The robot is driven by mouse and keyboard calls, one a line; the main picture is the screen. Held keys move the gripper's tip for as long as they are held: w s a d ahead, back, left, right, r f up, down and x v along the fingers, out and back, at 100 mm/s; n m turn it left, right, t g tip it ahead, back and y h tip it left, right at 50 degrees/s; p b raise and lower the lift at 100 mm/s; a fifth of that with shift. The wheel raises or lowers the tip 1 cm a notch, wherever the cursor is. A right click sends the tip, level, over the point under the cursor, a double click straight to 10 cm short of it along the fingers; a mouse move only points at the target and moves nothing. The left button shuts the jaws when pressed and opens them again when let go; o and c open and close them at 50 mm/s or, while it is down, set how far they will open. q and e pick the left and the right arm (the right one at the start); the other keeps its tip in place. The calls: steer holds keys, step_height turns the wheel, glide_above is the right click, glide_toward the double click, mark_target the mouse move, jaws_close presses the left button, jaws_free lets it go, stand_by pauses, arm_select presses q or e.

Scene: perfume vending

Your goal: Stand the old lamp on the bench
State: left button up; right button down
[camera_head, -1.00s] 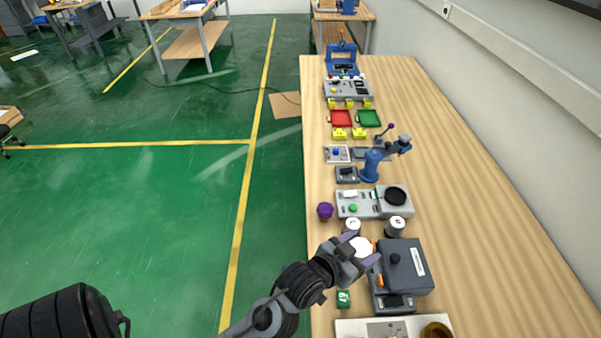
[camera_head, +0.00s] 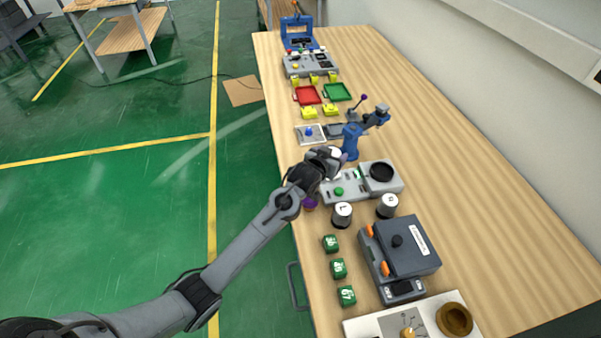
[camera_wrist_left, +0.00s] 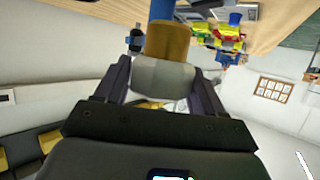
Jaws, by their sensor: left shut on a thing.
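My left gripper (camera_head: 332,161) is shut on a lamp with a white bulb (camera_wrist_left: 163,78) and a brass-coloured base (camera_wrist_left: 167,42). I take this to be the old lamp; only a little of its white bulb (camera_head: 335,155) shows in the head view. In the left wrist view the two dark fingers stand on either side of the white part, and the brass end points away from the palm. The gripper is over the left part of the bench (camera_head: 490,210), near a blue stand (camera_head: 351,140). My right gripper is not in view.
A grey device with a black disc (camera_head: 381,172) stands just right of the gripper. Two labelled cylinders (camera_head: 342,215), a dark grey box (camera_head: 410,248) and green cubes (camera_head: 338,268) stand nearer. Red (camera_head: 307,95) and green (camera_head: 337,92) trays lie farther back. The bench's right side is bare.

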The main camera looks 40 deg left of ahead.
arm_select(q)
steer(key=a+f, duration=0.2)
steer(key=a, duration=0.1)
steer(key=s+a+f, duration=0.1)
steer(key=a+f, duration=0.1)
steer(key=a, duration=0.1)
steer(key=s+a+f, duration=0.1)
steer(key=a+f, duration=0.1)
steer(key=a, duration=0.2)
steer(key=shift+s+a+b, duration=0.1)
steer(key=shift+b, duration=0.25)
steer(key=shift+f+b, duration=0.4)
steer(key=shift+f, duration=1.7)
steer(key=shift+f, duration=0.1)
steer(key=o, duration=1.1)
steer(key=shift+c, duration=0.2)
steer(key=shift+s+r, duration=0.25)
steer(key=shift+r, duration=0.05)
steer(key=p+v, duration=0.2)
steer(key=v, duration=0.9)
steer(key=shift+s, duration=0.2)
